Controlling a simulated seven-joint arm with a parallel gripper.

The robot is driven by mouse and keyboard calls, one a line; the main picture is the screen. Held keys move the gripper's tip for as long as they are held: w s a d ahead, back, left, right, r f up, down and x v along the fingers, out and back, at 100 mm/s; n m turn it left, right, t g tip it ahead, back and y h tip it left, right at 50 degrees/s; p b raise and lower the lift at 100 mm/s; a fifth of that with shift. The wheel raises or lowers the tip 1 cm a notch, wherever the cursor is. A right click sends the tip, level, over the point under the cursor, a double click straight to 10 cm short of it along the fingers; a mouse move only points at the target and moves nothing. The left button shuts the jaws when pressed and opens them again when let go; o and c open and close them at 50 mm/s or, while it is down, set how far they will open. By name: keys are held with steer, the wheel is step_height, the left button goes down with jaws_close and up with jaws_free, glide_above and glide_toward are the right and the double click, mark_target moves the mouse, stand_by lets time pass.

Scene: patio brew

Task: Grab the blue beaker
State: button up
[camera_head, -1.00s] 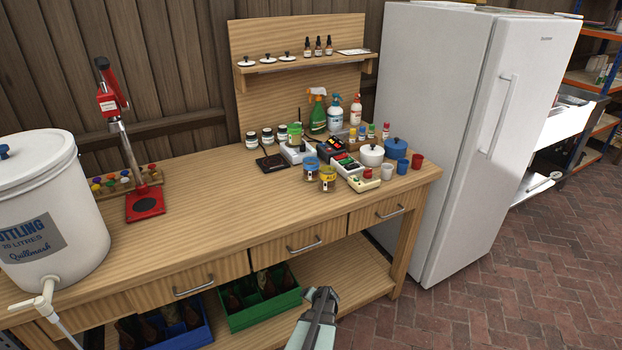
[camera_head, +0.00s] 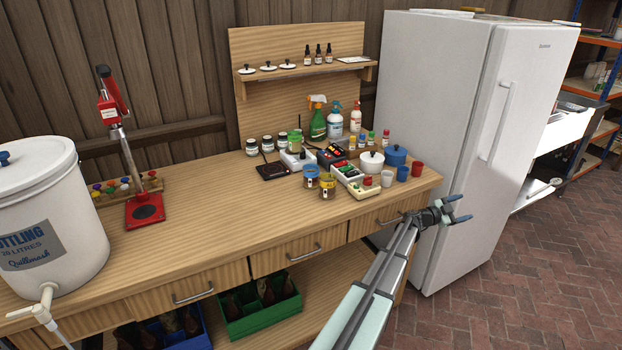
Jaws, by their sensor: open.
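The blue beaker (camera_head: 402,173) is a small cup near the right end of the wooden bench. It stands between a white cup (camera_head: 387,178) and a red cup (camera_head: 417,169), with a blue lidded pot (camera_head: 396,155) behind it. My gripper (camera_head: 461,208) is open and empty, its two blue-tipped fingers apart and pointing right. In the picture it is below and to the right of the beaker, past the bench's right end and against the fridge's white side. It is apart from the beaker.
A white pot (camera_head: 371,162), a small cream device (camera_head: 366,188) and lidded jars (camera_head: 327,186) crowd the bench left of the beaker. Spray bottles (camera_head: 318,122) stand behind. The tall white fridge (camera_head: 440,110) is close on the right. The bench's front middle (camera_head: 220,230) is clear.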

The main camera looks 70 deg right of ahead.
steer(key=w+d+r+m+g+h, duration=0.1)
steer(key=d+r, duration=0.1)
steer(key=r, duration=0.6)
steer(key=w+d+r+g, duration=0.1)
steer(key=d+r, duration=0.1)
steer(key=r, duration=0.7)
steer(key=w+d+r+n+t+h, duration=0.3)
steer(key=w+n+t, duration=0.15)
steer(key=w, duration=0.45)
steer(key=w+d+r+n+t+h, duration=0.3)
steer(key=w+t, duration=0.3)
steer(key=w, duration=0.3)
steer(key=w+d+r+n+t+h, duration=0.3)
steer(key=w+n+t, duration=0.15)
steer(key=w, duration=0.45)
steer(key=w+a+n+t+y, duration=0.35)
steer(key=w+t, duration=0.25)
steer(key=w, duration=0.7)
steer(key=n+g+y, duration=0.2)
steer(key=g+y, duration=0.1)
steer(key=y, duration=0.9)
glide_above(311, 171)
steer(key=w+a, duration=0.1)
steer(key=a, duration=0.1)
step_height(311, 171, down, 4)
steer(key=x, duration=1.3)
steer(key=shift+d, duration=0.15)
